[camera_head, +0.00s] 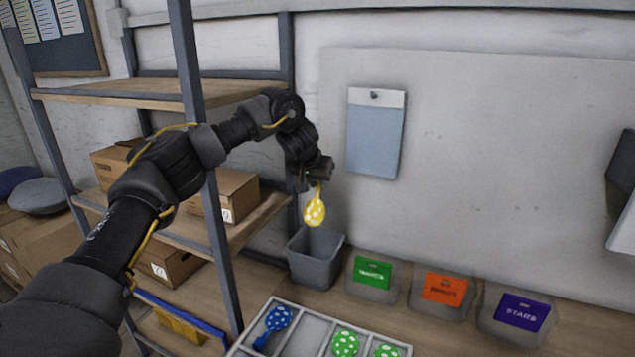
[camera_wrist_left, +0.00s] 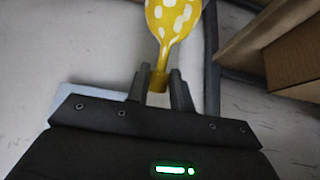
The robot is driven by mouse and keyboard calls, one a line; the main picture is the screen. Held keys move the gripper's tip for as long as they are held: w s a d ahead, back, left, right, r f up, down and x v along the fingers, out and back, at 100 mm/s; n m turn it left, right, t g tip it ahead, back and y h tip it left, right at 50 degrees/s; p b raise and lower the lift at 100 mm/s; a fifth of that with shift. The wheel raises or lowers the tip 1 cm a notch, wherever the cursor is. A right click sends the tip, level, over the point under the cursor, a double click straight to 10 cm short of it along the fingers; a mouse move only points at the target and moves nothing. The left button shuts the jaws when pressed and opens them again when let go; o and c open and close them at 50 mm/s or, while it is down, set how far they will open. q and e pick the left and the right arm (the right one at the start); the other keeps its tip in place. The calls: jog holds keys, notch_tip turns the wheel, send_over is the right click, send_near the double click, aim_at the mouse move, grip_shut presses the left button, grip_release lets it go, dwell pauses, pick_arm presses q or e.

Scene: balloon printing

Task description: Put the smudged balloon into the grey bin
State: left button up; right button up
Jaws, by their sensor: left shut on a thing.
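A yellow balloon with white spots (camera_head: 315,209) hangs from my left gripper (camera_head: 318,182), which is shut on its neck. In the left wrist view the balloon (camera_wrist_left: 174,22) sits between the two fingertips (camera_wrist_left: 160,82), and its far end is cut off. I cannot make out a smudge on it. The grey bin (camera_head: 316,262) stands on the table against the wall. The balloon is above the bin's opening, apart from the rim. My right gripper is not in view.
Bins with a green label (camera_head: 373,272), an orange label (camera_head: 444,290) and a purple label (camera_head: 521,311) stand right of the grey bin. A divided tray (camera_head: 306,335) holds blue and green spotted balloons in front. A shelf post (camera_head: 222,250) rises left of the bin.

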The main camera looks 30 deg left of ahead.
aim_at(318, 192)
pick_arm(q)
notch_tip(318, 192, down, 9)
jog(key=b, duration=0.6)
jog(key=shift+f, duration=0.1)
jog(key=shift+f+b, duration=0.4)
jog(key=shift+f, duration=0.5)
jog(key=o, duration=0.8)
jog(key=shift+o, duration=0.2)
jog(key=shift+r, duration=0.1)
notch_tip(318, 192, up, 8)
jog(key=p, duration=0.7)
